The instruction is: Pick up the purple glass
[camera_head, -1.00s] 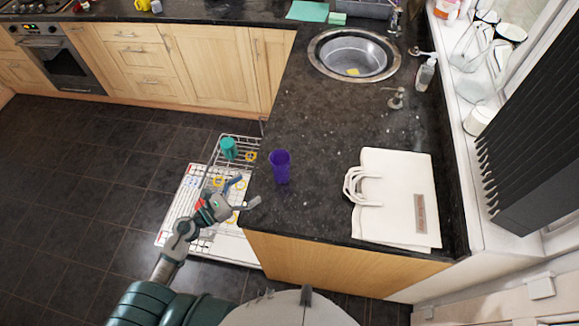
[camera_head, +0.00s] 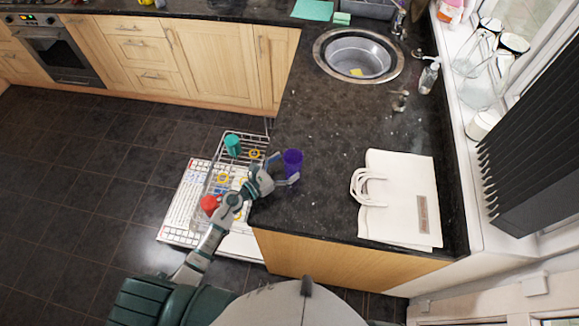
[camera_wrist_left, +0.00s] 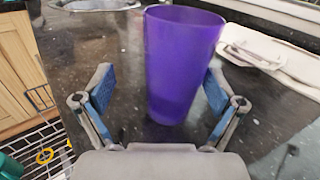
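The purple glass (camera_head: 293,162) stands upright on the dark granite worktop near its left edge. In the left wrist view the glass (camera_wrist_left: 180,65) is between the two blue-padded fingers of my left gripper (camera_wrist_left: 160,95). In the head view my left gripper (camera_head: 282,172) reaches in from the left and hides the lower part of the glass. My right gripper is not in view.
An open dishwasher rack (camera_head: 215,185) with a teal cup (camera_head: 232,145) lies below the worktop's left edge. A white bag (camera_head: 400,200) lies to the right of the glass. A round sink (camera_head: 358,60) is behind. The worktop between them is clear.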

